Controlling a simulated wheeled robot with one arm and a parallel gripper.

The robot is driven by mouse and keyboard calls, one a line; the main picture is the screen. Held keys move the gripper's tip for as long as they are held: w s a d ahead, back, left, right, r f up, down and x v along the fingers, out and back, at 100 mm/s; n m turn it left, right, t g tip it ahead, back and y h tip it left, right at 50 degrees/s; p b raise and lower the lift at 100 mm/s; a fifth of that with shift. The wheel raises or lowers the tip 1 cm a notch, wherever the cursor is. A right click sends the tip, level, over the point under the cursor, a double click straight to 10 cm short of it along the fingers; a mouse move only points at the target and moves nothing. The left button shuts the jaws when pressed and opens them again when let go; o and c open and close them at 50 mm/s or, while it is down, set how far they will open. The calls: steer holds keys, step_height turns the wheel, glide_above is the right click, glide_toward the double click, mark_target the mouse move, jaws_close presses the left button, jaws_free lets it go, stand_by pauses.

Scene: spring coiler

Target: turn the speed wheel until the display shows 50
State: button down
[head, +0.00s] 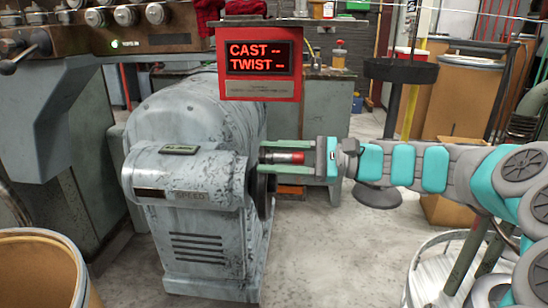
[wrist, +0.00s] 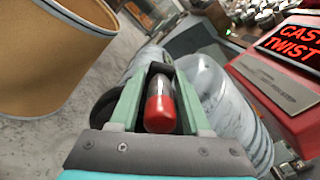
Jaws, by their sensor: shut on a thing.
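The grey machine (head: 190,120) has a front housing marked SPEED (head: 190,194). Beside the lettering is a dark display window (head: 150,193); I cannot read a number in it. The dark speed wheel (head: 262,190) is seen nearly edge-on at the housing's right end. A red-ended handle (head: 290,157) sticks out from it to the right. My gripper (head: 268,160) comes from the right, shut on the handle. In the wrist view the handle (wrist: 160,108) lies between the green fingers of my gripper (wrist: 157,80). The fingers hide part of the wheel.
A red sign (head: 258,88) reading CAST -- and TWIST -- hangs above my gripper. A small plate (head: 180,149) sits on the housing. A brown drum (head: 45,265) stands at the lower left. The floor (head: 340,255) below my gripper is clear.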

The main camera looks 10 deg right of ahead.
steer(key=c, duration=0.6)
jaws_free()
steer(key=v, duration=0.7)
steer(key=shift+d, duration=0.35)
